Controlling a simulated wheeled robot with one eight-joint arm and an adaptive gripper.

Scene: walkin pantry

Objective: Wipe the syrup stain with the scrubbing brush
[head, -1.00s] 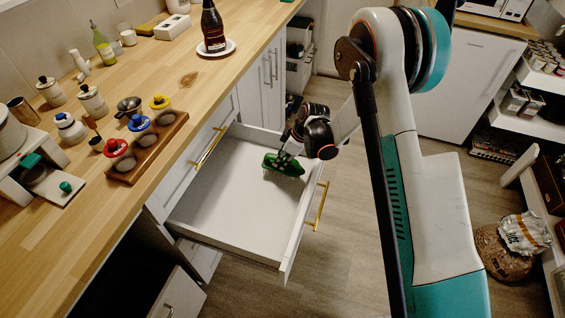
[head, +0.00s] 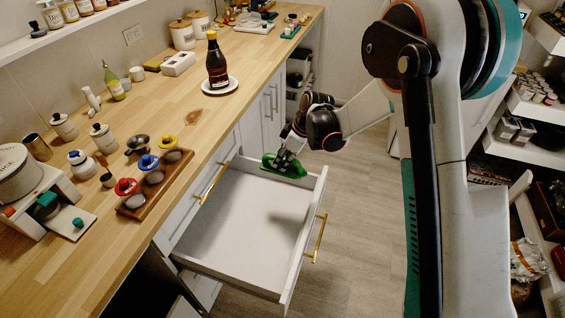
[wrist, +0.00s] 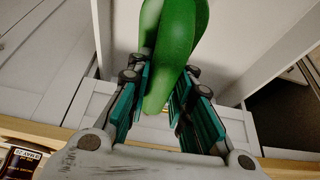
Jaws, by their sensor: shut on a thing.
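The scrubbing brush (head: 284,168) is green. My gripper (head: 287,155) is shut on it and holds it at the far side of the open drawer, overlapping the drawer's far rim. In the wrist view the green brush (wrist: 176,40) sits between the two fingers of my gripper (wrist: 160,78). Its bristles cannot be made out. The syrup stain (head: 191,117) is a small brown patch on the wooden counter, in front of the dark bottle on its white plate. The brush is apart from the stain, to its right and lower.
The open white drawer (head: 235,250) looks empty and juts out below the counter (head: 150,165). The syrup bottle (head: 216,65) stands behind the stain. Counter around the stain is mostly bare.

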